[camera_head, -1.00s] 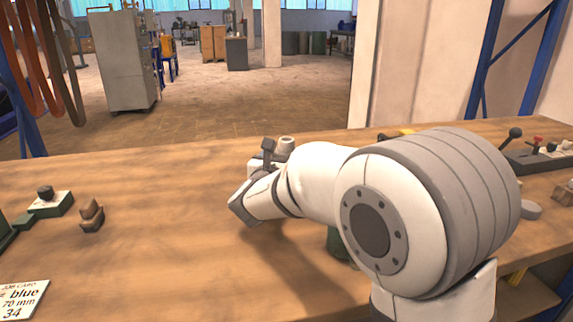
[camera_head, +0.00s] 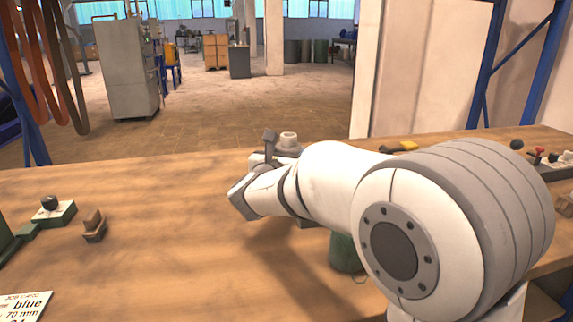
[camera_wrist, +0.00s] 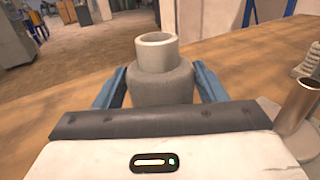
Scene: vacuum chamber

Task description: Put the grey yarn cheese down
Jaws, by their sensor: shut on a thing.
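The grey yarn cheese (camera_wrist: 160,83) is a squat grey winding around a paler hollow tube that stands up from its top. In the wrist view it is upright between the two blue fingers of my gripper (camera_wrist: 160,92), which are shut on its sides. In the head view only the pale top of the yarn cheese (camera_head: 288,140) shows, beyond my wrist, which hides the rest. The wooden bench top (camera_head: 150,215) is below it. I cannot tell whether its underside touches the bench.
A green object (camera_head: 345,252) stands partly hidden behind my arm. A small brown block (camera_head: 94,226), a green-based device (camera_head: 54,212) and a "blue 70 mm" card (camera_head: 25,305) are at the left. The left-centre bench is clear.

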